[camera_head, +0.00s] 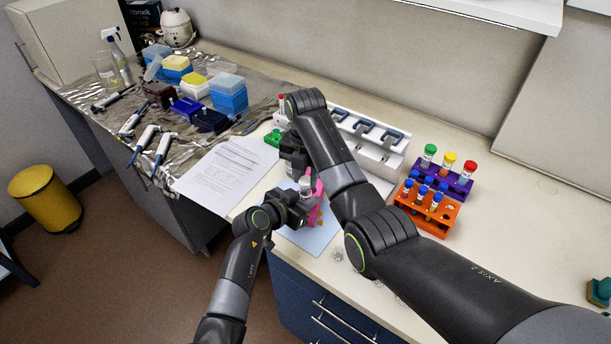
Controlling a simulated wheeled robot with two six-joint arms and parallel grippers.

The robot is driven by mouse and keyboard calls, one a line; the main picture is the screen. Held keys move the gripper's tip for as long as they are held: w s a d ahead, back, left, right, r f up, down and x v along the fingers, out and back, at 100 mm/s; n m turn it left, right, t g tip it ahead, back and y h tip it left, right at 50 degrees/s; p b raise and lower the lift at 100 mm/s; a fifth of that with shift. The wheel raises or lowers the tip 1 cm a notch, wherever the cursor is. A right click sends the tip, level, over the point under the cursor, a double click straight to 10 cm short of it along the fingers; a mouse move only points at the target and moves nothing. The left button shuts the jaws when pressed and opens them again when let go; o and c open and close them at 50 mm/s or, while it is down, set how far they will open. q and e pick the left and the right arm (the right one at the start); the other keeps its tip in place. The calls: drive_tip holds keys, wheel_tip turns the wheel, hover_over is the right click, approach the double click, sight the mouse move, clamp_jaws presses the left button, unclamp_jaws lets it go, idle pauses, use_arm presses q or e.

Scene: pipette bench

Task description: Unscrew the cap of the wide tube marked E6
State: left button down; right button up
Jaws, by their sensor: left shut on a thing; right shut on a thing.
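A pale wide tube (305,183) shows in small part between my two grippers, above the blue mat (326,232). Its marking is too small to read. My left gripper (304,203) comes in low from the left and is shut on the tube. My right gripper (298,172) reaches down from above and is shut at the tube's top, where the cap is. The cap itself is mostly hidden by the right gripper, so I cannot tell whether it is apart from the tube. A pink thing (318,188) stands close beside the tube.
An orange rack (428,217) and a purple rack (459,187) with capped tubes stand to the right. A white holder (383,153) is behind my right arm. A printed sheet (226,172), pipettes and tip boxes (228,98) lie left. Small clear pieces lie near the front edge.

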sight(305, 180)
drive_tip(key=shift+r, duration=2.05)
use_arm(q)
drive_tip(key=c, duration=1.1)
unclamp_jaws()
